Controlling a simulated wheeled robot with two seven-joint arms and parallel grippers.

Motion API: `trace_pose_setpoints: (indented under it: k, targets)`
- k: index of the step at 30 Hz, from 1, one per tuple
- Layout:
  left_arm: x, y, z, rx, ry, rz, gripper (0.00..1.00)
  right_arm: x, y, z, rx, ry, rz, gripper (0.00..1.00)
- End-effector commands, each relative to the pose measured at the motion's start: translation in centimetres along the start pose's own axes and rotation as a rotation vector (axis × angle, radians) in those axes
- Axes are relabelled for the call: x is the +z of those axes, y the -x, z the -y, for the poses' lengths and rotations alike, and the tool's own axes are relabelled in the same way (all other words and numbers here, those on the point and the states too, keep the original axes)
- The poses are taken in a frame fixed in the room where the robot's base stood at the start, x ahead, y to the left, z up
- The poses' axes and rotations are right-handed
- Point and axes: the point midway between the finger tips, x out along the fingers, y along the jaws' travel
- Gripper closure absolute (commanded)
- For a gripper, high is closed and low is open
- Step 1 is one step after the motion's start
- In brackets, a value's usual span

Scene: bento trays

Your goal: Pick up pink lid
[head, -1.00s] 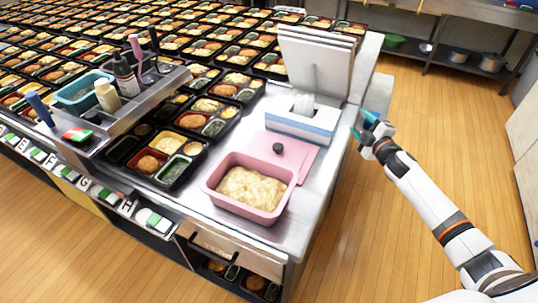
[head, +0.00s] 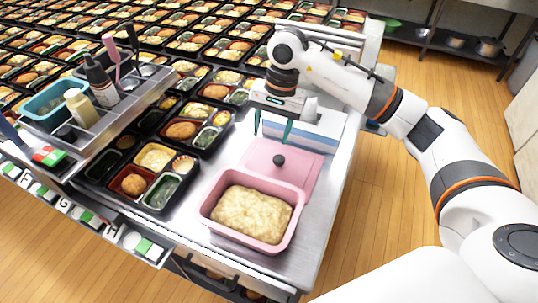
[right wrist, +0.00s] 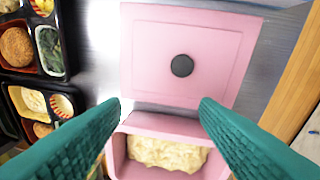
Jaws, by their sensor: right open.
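The pink lid (head: 290,172) lies flat on the metal counter behind the pink container and has a round dark knob (head: 279,160) in its middle. In the right wrist view the whole lid (right wrist: 145,58) shows with its knob (right wrist: 182,66). My right gripper (head: 271,138) is open and empty, pointing down above the lid's back left part. In the right wrist view its two green fingers (right wrist: 160,108) are spread wide, with the knob beyond and between them. My left gripper is not in view.
The pink container (head: 212,207) of pale food stands just in front of the lid. A white and blue tissue box (head: 312,137) is behind the lid, partly hidden by my gripper. Filled bento trays (head: 160,202) stand to the left. Bare counter (head: 305,250) is at the front right.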

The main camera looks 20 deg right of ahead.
Motion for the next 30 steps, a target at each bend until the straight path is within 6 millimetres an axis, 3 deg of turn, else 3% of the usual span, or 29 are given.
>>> trace_pose_setpoints:
  k: [5,15,23,30]
  targets:
    - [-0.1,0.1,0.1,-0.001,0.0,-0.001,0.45,1.3,0.9,1.7,-0.131,0.1,0.12,0.44]
    - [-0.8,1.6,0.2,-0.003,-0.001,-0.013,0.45,2.0,-4.2,2.5,-0.138,0.102,0.121,0.44]
    - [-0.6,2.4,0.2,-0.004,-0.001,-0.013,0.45,2.1,-6.3,2.8,-0.136,0.102,0.12,0.44]
    - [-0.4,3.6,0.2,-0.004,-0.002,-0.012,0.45,2.4,-9.8,3.3,-0.135,0.101,0.12,0.44]
